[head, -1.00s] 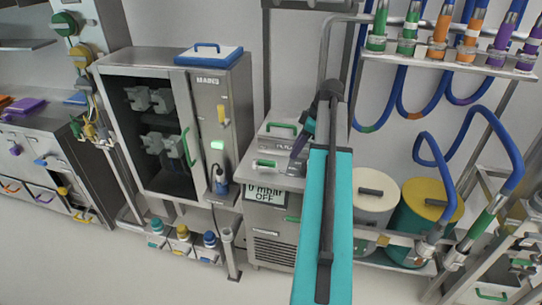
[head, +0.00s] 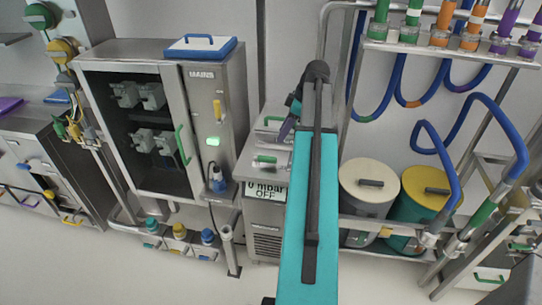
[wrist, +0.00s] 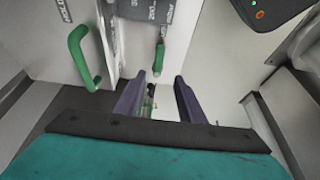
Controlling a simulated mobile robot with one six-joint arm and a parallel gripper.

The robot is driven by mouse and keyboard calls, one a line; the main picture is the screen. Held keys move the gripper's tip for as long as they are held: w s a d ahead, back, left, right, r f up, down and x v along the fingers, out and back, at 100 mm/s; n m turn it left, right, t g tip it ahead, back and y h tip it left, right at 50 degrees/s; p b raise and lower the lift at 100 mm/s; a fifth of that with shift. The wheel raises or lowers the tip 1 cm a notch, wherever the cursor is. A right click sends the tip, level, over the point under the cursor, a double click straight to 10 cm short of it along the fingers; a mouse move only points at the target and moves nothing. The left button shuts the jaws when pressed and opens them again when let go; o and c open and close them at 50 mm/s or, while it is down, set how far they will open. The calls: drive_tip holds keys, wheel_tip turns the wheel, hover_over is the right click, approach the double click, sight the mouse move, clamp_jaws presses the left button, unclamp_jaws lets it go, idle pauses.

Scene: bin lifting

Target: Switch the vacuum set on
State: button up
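The vacuum set (head: 265,215) is a grey cabinet in the middle of the head view. Its display (head: 266,190) reads "0 mbar OFF". A green-and-white lever (head: 265,160) lies on its top, and a green handle (head: 272,120) is behind it. My gripper (head: 287,128) has purple fingers and is above the right part of the cabinet's top, partly hidden by my teal arm. In the wrist view my gripper (wrist: 158,100) is open, with a clear gap between the fingers and a small greenish part visible beyond. A green lever (wrist: 159,58) is just ahead of the fingertips.
A steel cabinet (head: 219,120) with a lit green button stands at left. White and yellow-lidded drums (head: 368,195) stand at right, below blue hoses (head: 392,95). In the wrist view a large green handle (wrist: 82,55) is at left and a dark panel (wrist: 275,12) at upper right.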

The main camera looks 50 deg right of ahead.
sight(269, 158)
drive_tip(key=shift+f, duration=0.1)
drive_tip(key=shift+p+x, duration=2.15)
drive_tip(key=shift+x, duration=4.55)
drive_tip(key=shift+s+f, duration=0.1)
drive_tip(key=shift+s, duration=0.05)
drive_tip(key=shift+d, duration=0.1)
clamp_jaws()
drive_tip(key=shift+a, duration=0.25)
drive_tip(key=shift+d, duration=0.1)
